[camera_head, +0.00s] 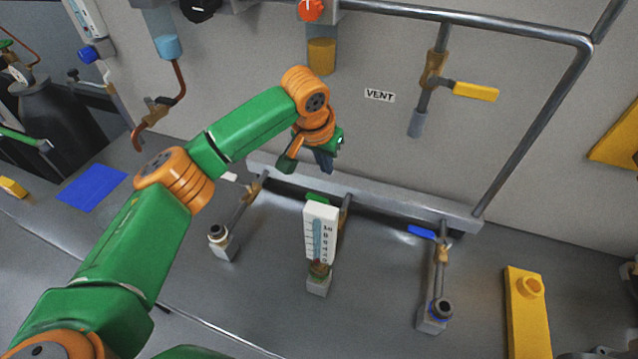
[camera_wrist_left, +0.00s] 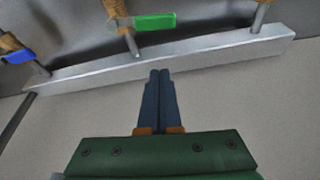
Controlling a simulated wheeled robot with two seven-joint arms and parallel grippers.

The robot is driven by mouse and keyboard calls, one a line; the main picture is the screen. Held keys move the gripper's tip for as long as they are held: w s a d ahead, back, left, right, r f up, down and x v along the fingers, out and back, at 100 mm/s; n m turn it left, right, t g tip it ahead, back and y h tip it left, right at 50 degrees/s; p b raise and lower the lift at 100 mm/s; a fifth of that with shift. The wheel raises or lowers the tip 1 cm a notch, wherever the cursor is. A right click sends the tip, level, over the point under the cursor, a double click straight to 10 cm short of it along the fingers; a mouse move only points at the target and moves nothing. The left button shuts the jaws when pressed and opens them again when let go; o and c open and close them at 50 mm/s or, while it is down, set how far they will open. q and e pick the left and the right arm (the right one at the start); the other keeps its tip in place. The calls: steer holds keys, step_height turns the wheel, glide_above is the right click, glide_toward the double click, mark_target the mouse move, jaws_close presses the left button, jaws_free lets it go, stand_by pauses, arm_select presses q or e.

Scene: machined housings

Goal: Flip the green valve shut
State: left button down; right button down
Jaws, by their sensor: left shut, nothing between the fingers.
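The green valve handle (camera_wrist_left: 155,22) sits on a brass body (camera_wrist_left: 117,12) on the middle pipe and lies crosswise to that pipe in the left wrist view. In the head view the green handle (camera_head: 317,198) shows only as a sliver behind the white gauge. My left gripper (camera_head: 326,165) is above the grey manifold bar, its dark blue fingers together and empty. In the left wrist view the fingertips (camera_wrist_left: 160,73) point toward the bar, apart from the handle. My right gripper is not in view.
The manifold bar (camera_head: 390,200) carries three pipes. A white-handled valve (camera_head: 236,178) is left and a blue-handled valve (camera_head: 421,232) right. The white gauge (camera_head: 321,230) stands in front of the middle pipe. A yellow-handled valve (camera_head: 475,91) hangs on the wall by a VENT label (camera_head: 380,95).

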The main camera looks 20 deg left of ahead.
arm_select(q)
steer(key=f+p, duration=0.1)
steer(key=s+f+p, duration=0.1)
steer(key=f, duration=0.1)
steer(key=s+f+p, duration=0.1)
steer(key=shift+s+a+f, duration=0.15)
steer(key=shift+a+f, duration=0.1)
steer(key=shift+f, duration=0.15)
steer(key=shift+d, duration=0.1)
